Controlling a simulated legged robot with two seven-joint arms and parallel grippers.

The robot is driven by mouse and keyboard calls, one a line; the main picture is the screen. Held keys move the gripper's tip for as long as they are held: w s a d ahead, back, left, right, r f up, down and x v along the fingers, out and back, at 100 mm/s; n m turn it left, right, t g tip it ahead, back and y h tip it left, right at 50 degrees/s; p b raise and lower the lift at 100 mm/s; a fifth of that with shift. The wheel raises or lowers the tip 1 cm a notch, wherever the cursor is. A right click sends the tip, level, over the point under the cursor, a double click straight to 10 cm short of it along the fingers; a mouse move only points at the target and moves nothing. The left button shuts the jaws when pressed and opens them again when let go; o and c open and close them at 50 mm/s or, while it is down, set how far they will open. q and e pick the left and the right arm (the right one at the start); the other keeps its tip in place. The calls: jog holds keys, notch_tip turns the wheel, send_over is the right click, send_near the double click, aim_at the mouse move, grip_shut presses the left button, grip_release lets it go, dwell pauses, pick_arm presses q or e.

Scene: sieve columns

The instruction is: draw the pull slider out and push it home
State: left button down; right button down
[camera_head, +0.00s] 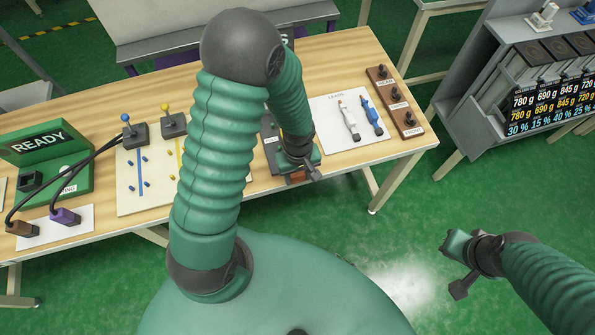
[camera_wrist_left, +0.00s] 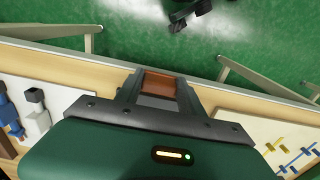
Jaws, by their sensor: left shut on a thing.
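The pull slider's brown block (camera_head: 297,179) shows at the table's front edge, just under my left gripper (camera_head: 300,173). In the left wrist view the brown block (camera_wrist_left: 158,83) sits between the two fingers of the left gripper (camera_wrist_left: 158,92), which is shut on it. A dark plate with a small label (camera_head: 269,142) lies behind it, mostly hidden by my left arm. How far the slider stands out cannot be told. My right gripper (camera_head: 455,264) is open and empty, off the table to the right, over the green floor.
The wooden table (camera_head: 345,62) carries a READY box (camera_head: 45,145), blue and yellow joysticks (camera_head: 134,132), a pegged board (camera_head: 130,200), a white sheet (camera_head: 335,140) with white and blue tools, and a brown knob strip (camera_head: 396,102). A grey shelf (camera_head: 470,85) stands right.

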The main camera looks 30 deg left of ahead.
aim_at(299, 175)
pick_arm(q)
jog(key=c, duration=0.7)
grip_release()
jog(key=shift+a+f, duration=0.1)
jog(key=shift+a, duration=0.05)
jog(key=shift+w+d, duration=0.1)
jog(key=shift+d, duration=0.2)
jog(key=shift+r, duration=0.2)
notch_tip(299, 175, up, 16)
jog(key=shift+w+r+p, duration=0.1)
jog(key=shift+r+p, duration=0.1)
jog(key=shift+p, duration=0.8)
pick_arm(e)
jog(key=shift+w+v, duration=0.2)
jog(key=shift+v, duration=0.75)
jog(key=shift+a, duration=0.15)
